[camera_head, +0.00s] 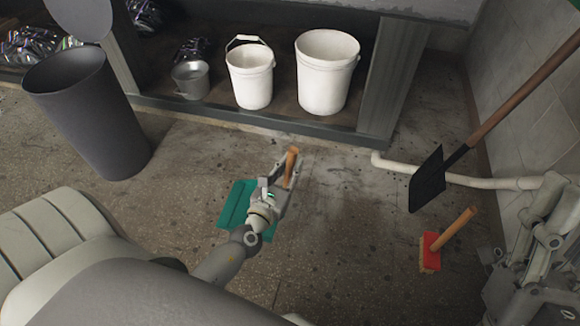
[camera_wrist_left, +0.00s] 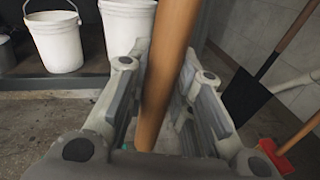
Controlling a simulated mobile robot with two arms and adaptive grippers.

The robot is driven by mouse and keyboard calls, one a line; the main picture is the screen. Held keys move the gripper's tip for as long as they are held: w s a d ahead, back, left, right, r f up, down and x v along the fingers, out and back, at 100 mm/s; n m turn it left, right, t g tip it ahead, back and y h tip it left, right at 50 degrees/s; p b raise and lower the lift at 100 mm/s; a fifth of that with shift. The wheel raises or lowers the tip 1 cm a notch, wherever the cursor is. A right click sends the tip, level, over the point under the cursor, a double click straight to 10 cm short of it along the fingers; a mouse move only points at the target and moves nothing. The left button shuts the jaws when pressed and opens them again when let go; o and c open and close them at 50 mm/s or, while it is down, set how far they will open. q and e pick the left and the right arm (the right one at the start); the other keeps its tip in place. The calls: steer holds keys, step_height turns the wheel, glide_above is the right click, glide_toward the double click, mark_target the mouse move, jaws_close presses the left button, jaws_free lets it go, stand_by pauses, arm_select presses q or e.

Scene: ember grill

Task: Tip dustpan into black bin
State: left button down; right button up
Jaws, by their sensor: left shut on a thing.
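The teal dustpan (camera_head: 235,203) is low over the floor in the middle of the head view, partly hidden behind my left arm. I cannot tell if it touches the floor. My left gripper (camera_head: 283,178) is shut on its wooden handle (camera_head: 291,167). In the left wrist view the handle (camera_wrist_left: 168,70) stands between the two fingers. The black bin (camera_head: 92,120), a tall dark grey cylinder, stands to the left of the gripper. Its inside is dark. Parts of my right arm show at the right edge; its fingertips cannot be made out.
Two white buckets (camera_head: 250,78) (camera_head: 325,78) and a metal pot (camera_head: 191,79) stand in a shelf unit at the back. A shovel (camera_head: 428,180) leans at the right beside a white pipe (camera_head: 400,170). A red brush (camera_head: 431,252) is on the floor. Floor between dustpan and bin is clear.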

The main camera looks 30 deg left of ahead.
steer(key=w+a+f+g+h+p, duration=0.1)
steer(key=w+f+g+p, duration=0.1)
steer(key=w+f+g, duration=0.2)
steer(key=shift+w+h, duration=0.3)
steer(key=shift+w, duration=0.75)
steer(key=shift+f, duration=0.1)
